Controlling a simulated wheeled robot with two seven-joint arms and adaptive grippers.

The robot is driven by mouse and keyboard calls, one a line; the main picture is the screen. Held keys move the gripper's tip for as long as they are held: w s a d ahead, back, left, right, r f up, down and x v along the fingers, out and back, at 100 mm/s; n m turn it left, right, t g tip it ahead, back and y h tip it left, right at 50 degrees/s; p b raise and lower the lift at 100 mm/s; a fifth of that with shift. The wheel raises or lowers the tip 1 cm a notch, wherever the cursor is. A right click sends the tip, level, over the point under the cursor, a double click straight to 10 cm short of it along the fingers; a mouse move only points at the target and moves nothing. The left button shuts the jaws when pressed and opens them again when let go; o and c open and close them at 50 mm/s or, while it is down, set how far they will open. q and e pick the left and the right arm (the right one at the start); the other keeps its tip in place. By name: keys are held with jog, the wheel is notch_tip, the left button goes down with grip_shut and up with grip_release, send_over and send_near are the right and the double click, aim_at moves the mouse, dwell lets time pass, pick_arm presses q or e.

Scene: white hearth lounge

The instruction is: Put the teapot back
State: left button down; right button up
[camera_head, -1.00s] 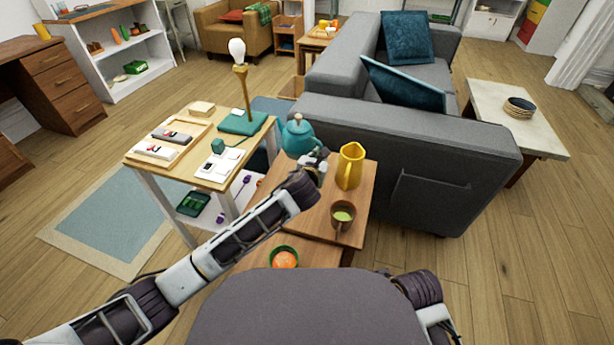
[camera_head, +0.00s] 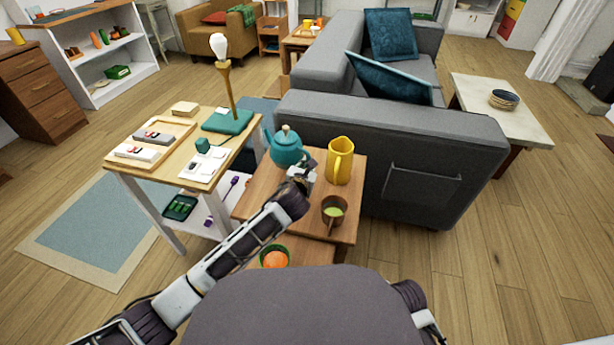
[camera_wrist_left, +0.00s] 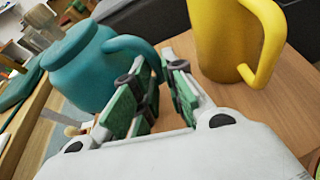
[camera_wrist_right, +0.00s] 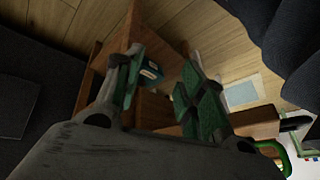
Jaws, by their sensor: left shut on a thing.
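The teal teapot (camera_head: 287,147) is upright at the back left corner of the wooden side table (camera_head: 290,212), left of the yellow pitcher (camera_head: 341,160). I cannot tell whether its base touches the tabletop. My left gripper (camera_head: 300,172) is shut on the teapot's handle. In the left wrist view the teapot (camera_wrist_left: 85,72) is at the left, and its curved handle runs between the fingers (camera_wrist_left: 155,85). The yellow pitcher (camera_wrist_left: 225,40) stands close on the right, apart from the fingers. My right gripper (camera_wrist_right: 163,70) is open and empty, low and away from the tabletop.
A brown cup (camera_head: 334,211) stands near the table's front. A green-rimmed bowl with an orange thing (camera_head: 274,257) is lower in front. A light wood table (camera_head: 120,168) with a lamp (camera_head: 228,85) is left; the grey sofa (camera_head: 385,140) is behind right.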

pick_arm(q)
jog(key=shift+r, duration=0.1)
jog(key=shift+f+b, duration=0.3)
jog(key=shift+f, duration=0.2)
jog(key=shift+f+b, duration=0.4)
jog(key=shift+f, duration=0.35)
jog(key=shift+f+b, duration=0.3)
jog(key=shift+f, duration=0.3)
pick_arm(e)
jog(key=shift+t, duration=0.3)
jog(key=shift+w+a+f, duration=0.1)
jog(key=shift+a+f, duration=0.15)
jog(key=shift+f, duration=0.8)
jog(key=shift+a+f, duration=0.25)
jog(key=shift+f, duration=0.75)
jog(key=shift+r, duration=0.15)
pick_arm(q)
jog(key=c, duration=1.5)
grip_release()
jog(key=shift+f, duration=0.25)
jog(key=shift+o, duration=0.2)
jog(key=shift+r, duration=0.1)
